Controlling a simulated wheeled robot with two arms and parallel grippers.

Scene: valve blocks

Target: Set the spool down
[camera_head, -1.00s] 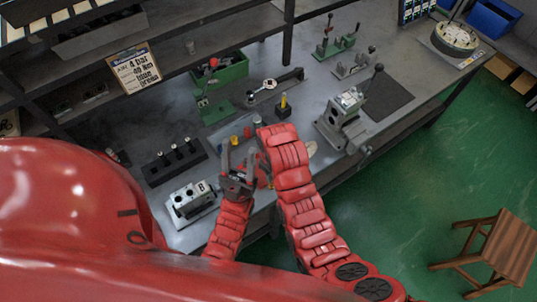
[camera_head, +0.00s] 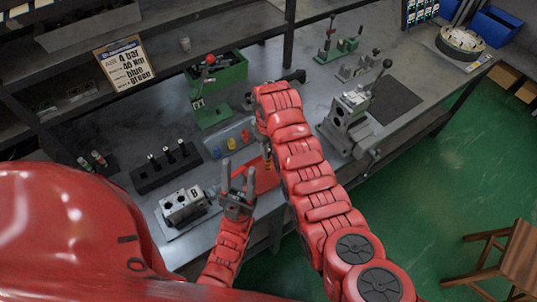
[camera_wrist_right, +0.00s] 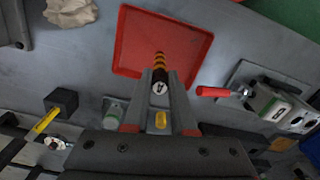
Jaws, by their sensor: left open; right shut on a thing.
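My right gripper (camera_wrist_right: 168,95) is shut on the spool (camera_wrist_right: 160,63), which has orange and black bands and a pale marked end. In the right wrist view the spool overlaps the red tray (camera_wrist_right: 135,40); whether it touches the tray cannot be told. In the head view a small orange part of the spool (camera_head: 268,161) shows beside my right arm, and the red tray (camera_head: 267,180) lies below it, partly hidden by both arms. The right fingertips are mostly hidden there. My left gripper (camera_head: 238,180) is open and empty, left of the tray.
Valve block B (camera_head: 184,206) stands left of my left gripper. A black rack (camera_head: 165,167) and a green fixture (camera_head: 212,115) are behind it. A grey valve block (camera_head: 345,120) stands to the right. The visible tray floor is bare.

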